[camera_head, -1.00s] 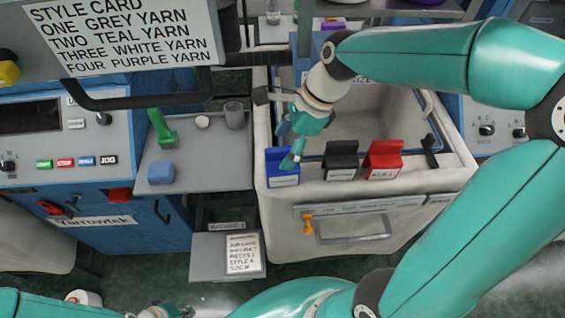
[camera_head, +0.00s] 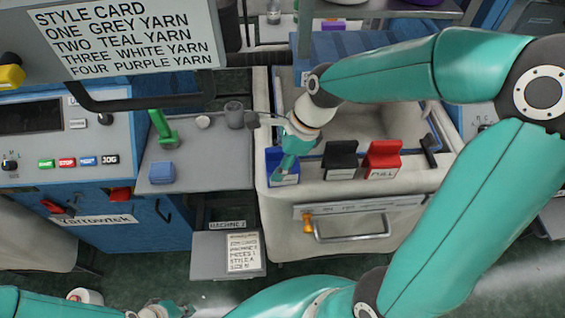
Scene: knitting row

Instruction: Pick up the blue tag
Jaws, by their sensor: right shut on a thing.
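The blue tag (camera_head: 274,167) stands on the front rim of the cream bin (camera_head: 330,200), at the left end of a row of tags. The tag still appears to be at the rim. My left gripper (camera_head: 166,310) is at the bottom edge of the picture, far from the tag and partly cut off, so its fingers cannot be made out.
A black tag (camera_head: 341,161) and a red tag (camera_head: 382,161) stand close to the right on the same rim. A grey side table (camera_head: 205,170) to the left holds a green tool (camera_head: 162,128), a blue block (camera_head: 162,172) and a grey cup (camera_head: 234,115).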

